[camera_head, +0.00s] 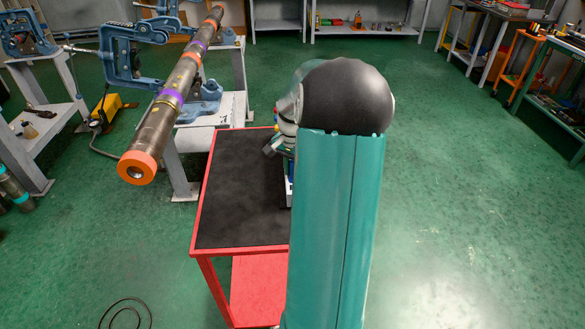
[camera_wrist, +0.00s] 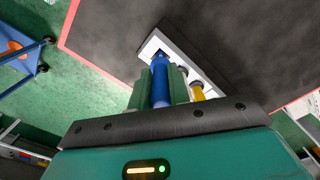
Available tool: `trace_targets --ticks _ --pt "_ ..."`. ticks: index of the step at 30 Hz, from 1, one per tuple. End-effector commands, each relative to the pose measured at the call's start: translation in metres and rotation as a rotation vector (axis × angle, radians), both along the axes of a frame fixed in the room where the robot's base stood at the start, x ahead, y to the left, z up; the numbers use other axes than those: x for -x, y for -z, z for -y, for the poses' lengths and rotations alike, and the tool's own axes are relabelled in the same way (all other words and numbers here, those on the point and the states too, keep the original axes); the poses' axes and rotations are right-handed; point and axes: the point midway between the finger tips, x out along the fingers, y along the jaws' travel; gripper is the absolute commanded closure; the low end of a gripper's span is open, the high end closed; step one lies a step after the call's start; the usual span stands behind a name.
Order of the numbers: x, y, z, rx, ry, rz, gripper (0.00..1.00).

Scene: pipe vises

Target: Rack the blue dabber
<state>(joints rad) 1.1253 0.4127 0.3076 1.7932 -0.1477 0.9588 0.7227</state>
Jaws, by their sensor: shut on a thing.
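The blue dabber (camera_wrist: 160,82) stands between the two green fingers of my gripper (camera_wrist: 163,74) in the wrist view. My gripper is shut on it. The dabber's far end overlaps the white rack (camera_wrist: 149,45), near a dark spot on it. I cannot tell whether that end is in a hole or just above it. A yellow dabber (camera_wrist: 197,92) is beside my right finger, over the same rack. In the head view my arm hides most of the rack and the dabbers.
The rack is on a red cart (camera_head: 199,205) with a black top; the top's left part is bare. A long pipe (camera_head: 172,100) with orange ends lies in blue vises (camera_head: 120,52) at the left. Green floor is open at the right.

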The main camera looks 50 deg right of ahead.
Motion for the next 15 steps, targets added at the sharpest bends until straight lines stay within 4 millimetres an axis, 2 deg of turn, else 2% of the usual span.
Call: trace_targets --ticks 15 --pt "0.0002 0.0067 0.0001 0.000 0.000 0.000 0.96"
